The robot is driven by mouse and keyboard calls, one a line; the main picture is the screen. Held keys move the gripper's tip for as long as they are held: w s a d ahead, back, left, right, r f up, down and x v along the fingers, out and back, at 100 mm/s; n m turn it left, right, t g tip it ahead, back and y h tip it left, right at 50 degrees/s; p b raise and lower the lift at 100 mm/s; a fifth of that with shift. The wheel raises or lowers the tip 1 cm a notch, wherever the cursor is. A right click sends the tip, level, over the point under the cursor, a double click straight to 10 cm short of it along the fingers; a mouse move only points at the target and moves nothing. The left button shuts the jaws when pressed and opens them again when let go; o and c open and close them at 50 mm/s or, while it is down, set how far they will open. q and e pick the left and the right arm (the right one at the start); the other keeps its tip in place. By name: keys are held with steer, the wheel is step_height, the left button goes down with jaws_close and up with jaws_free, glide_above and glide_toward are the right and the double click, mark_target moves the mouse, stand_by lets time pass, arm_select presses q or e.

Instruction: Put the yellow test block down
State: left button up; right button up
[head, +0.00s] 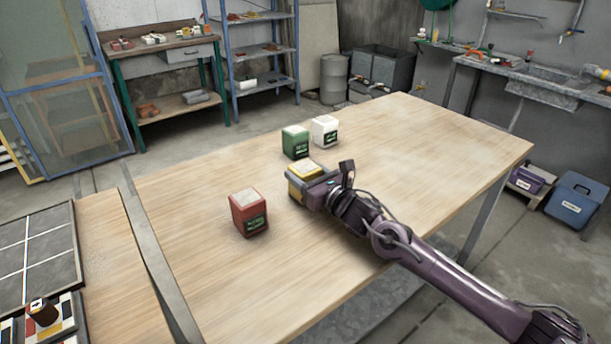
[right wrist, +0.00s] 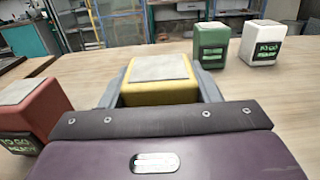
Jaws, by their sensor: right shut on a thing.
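The yellow test block (head: 301,171) is at the middle of the wooden table (head: 420,150), between the fingers of my right gripper (head: 312,184). In the right wrist view the yellow block (right wrist: 160,82) stands upright with a grey top, and the right gripper (right wrist: 160,92) is shut on its sides. The block's underside is hidden, so I cannot tell whether it touches the table. My left gripper is not in view.
A red block (head: 249,212) stands to the left of the yellow one. A green block (head: 295,142) and a white block (head: 325,131) stand just behind it. The table's right half is clear. A dark panel (head: 38,255) lies on a side table at left.

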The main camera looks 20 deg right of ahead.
steer(key=shift+f, duration=0.35)
steer(key=shift+f, duration=0.15)
steer(key=o, duration=1.4)
steer(key=shift+c, duration=0.2)
